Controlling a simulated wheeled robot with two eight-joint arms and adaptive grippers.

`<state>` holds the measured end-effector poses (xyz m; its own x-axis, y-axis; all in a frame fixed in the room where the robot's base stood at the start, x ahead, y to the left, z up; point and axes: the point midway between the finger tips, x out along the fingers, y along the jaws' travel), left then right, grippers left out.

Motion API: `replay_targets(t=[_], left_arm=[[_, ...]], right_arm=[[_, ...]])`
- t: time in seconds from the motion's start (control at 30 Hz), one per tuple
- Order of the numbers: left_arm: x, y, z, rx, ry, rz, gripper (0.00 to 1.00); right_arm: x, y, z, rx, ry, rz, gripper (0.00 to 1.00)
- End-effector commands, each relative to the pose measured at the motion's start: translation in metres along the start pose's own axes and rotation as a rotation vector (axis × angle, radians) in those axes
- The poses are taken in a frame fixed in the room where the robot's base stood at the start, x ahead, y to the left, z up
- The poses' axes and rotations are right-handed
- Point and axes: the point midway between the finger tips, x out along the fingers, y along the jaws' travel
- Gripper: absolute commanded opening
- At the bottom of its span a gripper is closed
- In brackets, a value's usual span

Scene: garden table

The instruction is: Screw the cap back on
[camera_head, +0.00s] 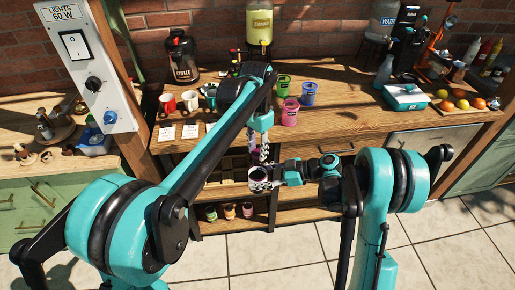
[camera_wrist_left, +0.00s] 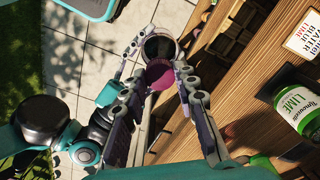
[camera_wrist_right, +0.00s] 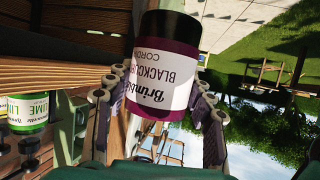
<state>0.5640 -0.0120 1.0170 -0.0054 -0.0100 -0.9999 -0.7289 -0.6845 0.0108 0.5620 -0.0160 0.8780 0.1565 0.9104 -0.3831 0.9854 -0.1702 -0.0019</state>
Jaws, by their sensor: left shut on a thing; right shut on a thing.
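A purple cap (camera_wrist_left: 160,74) sits between the fingertips of my left gripper (camera_wrist_left: 160,84), which is shut on it. In the left wrist view the cap overlaps the near edge of a jar's round dark top (camera_wrist_left: 160,47); I cannot tell whether they touch. The jar, labelled blackcurrant cordial (camera_wrist_right: 166,62), fills the middle of the right wrist view, its lettering upside down. My right gripper (camera_wrist_right: 160,100) is shut on the jar. In the head view my left gripper (camera_head: 260,163) is above my right gripper (camera_head: 264,180), in front of the table.
The wooden table (camera_head: 345,120) holds mugs, green, pink and blue cups (camera_head: 308,93), a turquoise box (camera_head: 404,97) and a fruit board (camera_head: 462,103). A lime jar (camera_wrist_left: 297,112) is at the right of the left wrist view. Small jars (camera_head: 229,211) are on the low shelf.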

Motion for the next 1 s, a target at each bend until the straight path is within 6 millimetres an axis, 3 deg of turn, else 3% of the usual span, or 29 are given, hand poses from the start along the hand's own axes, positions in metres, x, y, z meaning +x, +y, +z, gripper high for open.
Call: replay_targets(t=[0.1,0.23,0.27,0.33,0.73,1.0], left_arm=[[0.000,-0.001,-0.001,0.167,0.001,-0.001,0.00],[0.000,-0.001,-0.001,0.157,0.001,-0.002,0.00],[0.000,-0.001,-0.001,0.157,0.001,-0.002,0.34],[0.000,-0.001,0.000,0.156,0.001,-0.002,0.52],[-0.006,-0.001,0.000,0.155,0.000,-0.001,0.53],[-0.056,-0.001,-0.001,0.155,0.000,-0.001,0.53]], right_arm=[[0.000,-0.001,-0.001,-0.001,0.001,-0.002,0.00],[0.000,-0.001,-0.001,-0.002,0.001,-0.002,0.00],[0.000,-0.001,-0.001,-0.002,0.001,-0.002,0.00],[0.000,-0.001,-0.001,-0.001,0.001,-0.002,0.00],[0.000,0.000,-0.001,-0.001,0.001,-0.001,0.00],[0.000,0.000,-0.001,0.000,0.001,-0.001,0.00]])
